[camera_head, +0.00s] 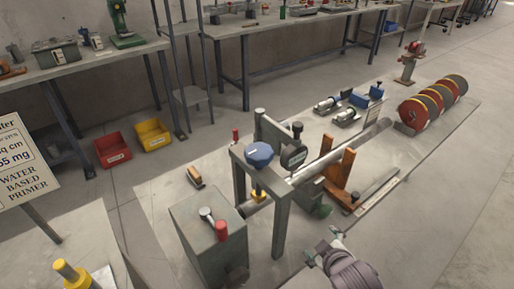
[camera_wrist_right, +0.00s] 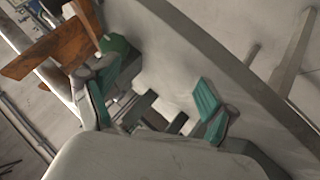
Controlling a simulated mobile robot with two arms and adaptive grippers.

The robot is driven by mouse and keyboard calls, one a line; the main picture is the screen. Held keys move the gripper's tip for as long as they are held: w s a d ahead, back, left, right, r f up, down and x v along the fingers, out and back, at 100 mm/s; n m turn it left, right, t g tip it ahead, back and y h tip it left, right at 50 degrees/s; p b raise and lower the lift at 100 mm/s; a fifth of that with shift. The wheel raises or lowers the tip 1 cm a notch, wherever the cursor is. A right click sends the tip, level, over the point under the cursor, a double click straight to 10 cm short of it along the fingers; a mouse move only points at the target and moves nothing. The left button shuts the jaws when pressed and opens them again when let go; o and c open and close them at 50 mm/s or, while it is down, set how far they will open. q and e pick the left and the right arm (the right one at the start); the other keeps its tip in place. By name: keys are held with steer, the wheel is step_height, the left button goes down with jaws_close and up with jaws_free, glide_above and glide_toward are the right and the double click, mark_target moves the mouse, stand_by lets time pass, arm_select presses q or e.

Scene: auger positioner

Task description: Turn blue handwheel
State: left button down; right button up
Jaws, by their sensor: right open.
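The blue handwheel (camera_head: 259,154) sits on top of a grey metal frame (camera_head: 281,215) near the middle of the head view. A small yellow part (camera_head: 258,195) is below it. My right gripper (camera_head: 325,246) is open and empty, low and to the right of the handwheel, clearly apart from it. In the right wrist view its two green-padded fingers (camera_wrist_right: 155,98) are spread, with nothing held between them. The handwheel is not visible in the wrist view. My left gripper is not in view.
A long shaft (camera_head: 330,157) runs right from the frame, past orange-brown brackets (camera_head: 340,177). A grey box (camera_head: 212,240) with a red knob stands in front left. Striped discs (camera_head: 432,105) lie at the far right. Red and yellow bins (camera_head: 153,135) are on the floor behind.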

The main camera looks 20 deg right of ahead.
mark_target(259, 155)
steer(key=w+d+r+n+t+y, duration=0.1)
steer(key=w+r+n+t+y, duration=0.1)
steer(key=w+r+n+t, duration=0.4)
steer(key=w+d+r+n+t+y, duration=0.1)
steer(key=r+n, duration=0.3)
steer(key=r, duration=0.4)
steer(key=w+d+r+n+t+y, duration=0.1)
steer(key=w+r+n+t+y, duration=0.1)
steer(key=w+r+n+t, duration=0.4)
steer(key=s+a+r+n+g+y, duration=0.3)
steer(key=n+g+y, duration=0.45)
steer(key=n, duration=0.65)
steer(key=s+a+r+n+g+y, duration=0.2)
steer(key=s+n+g+y, duration=0.35)
steer(key=n, duration=0.85)
steer(key=w+a+p, duration=0.1)
steer(key=w+a, duration=0.1)
steer(key=a, duration=0.2)
steer(key=w+a+g+p, duration=0.1)
steer(key=w+a+p, duration=0.1)
steer(key=a, duration=0.2)
steer(key=w+a+g+p, duration=0.1)
steer(key=w+a+p, duration=0.1)
steer(key=a, duration=0.1)
steer(key=shift+w+a+y, duration=0.3)
steer(key=shift+w+a, duration=0.05)
steer(key=shift+a, duration=0.05)
steer(key=shift+c, duration=0.3)
